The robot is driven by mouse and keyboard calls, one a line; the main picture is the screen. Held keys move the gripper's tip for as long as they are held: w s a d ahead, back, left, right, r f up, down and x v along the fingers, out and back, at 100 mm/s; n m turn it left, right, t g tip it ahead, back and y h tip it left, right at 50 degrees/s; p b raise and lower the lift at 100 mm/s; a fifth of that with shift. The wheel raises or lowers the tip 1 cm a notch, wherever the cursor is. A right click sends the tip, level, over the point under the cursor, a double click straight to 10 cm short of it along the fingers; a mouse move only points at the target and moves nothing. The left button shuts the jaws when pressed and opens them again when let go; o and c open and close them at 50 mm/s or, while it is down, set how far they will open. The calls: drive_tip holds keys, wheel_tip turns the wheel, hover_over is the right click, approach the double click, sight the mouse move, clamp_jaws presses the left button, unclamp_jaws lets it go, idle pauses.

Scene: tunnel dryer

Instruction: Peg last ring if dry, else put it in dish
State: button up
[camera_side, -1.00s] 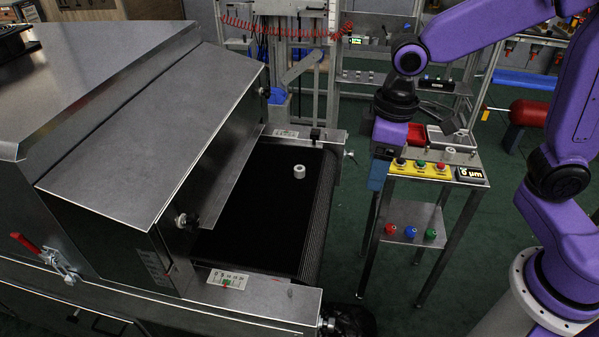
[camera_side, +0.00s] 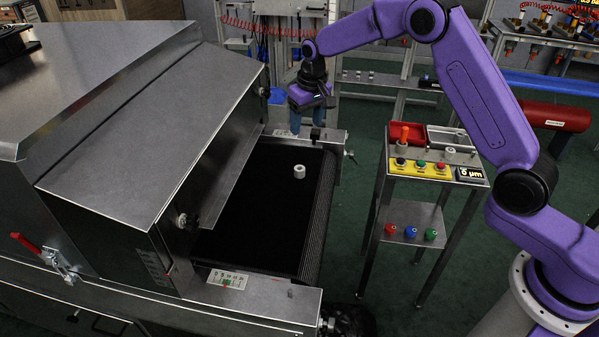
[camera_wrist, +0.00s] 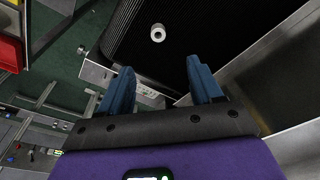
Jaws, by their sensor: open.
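A white ring (camera_side: 299,171) lies on the black belt (camera_side: 262,215) at the dryer's open mouth. It also shows near the top of the wrist view (camera_wrist: 157,33). My gripper (camera_side: 295,122) is open and empty, above the far end of the belt, behind the ring in the side view. In the wrist view its two blue fingers (camera_wrist: 163,88) are apart, with the ring ahead of them. A small pale ring-like part (camera_side: 449,151) stands on the stand's panel. The display (camera_side: 471,173) reads what looks like "0 µm".
The steel dryer hood (camera_side: 150,90) rises left of the belt, and its metal rails edge the belt. A grey tray (camera_side: 447,138) sits beside the red dish. A yellow button panel (camera_side: 420,167) fronts the stand. Coloured knobs stand on the lower shelf (camera_side: 412,218).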

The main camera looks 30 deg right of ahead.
hover_over(303, 170)
wheel_tip(303, 170, down, 12)
drive_tip(key=shift+f, duration=0.2)
drive_tip(key=shift+w+a+f, duration=0.1)
drive_tip(key=shift+w+f, duration=0.1)
drive_tip(key=shift+f, duration=0.7)
drive_tip(key=shift+w+f, duration=0.15)
drive_tip(key=shift+f, duration=0.75)
drive_tip(key=shift+w+a+f, duration=0.1)
drive_tip(key=shift+w+f, duration=0.1)
drive_tip(key=shift+f, duration=0.7)
drive_tip(key=c, duration=1.1)
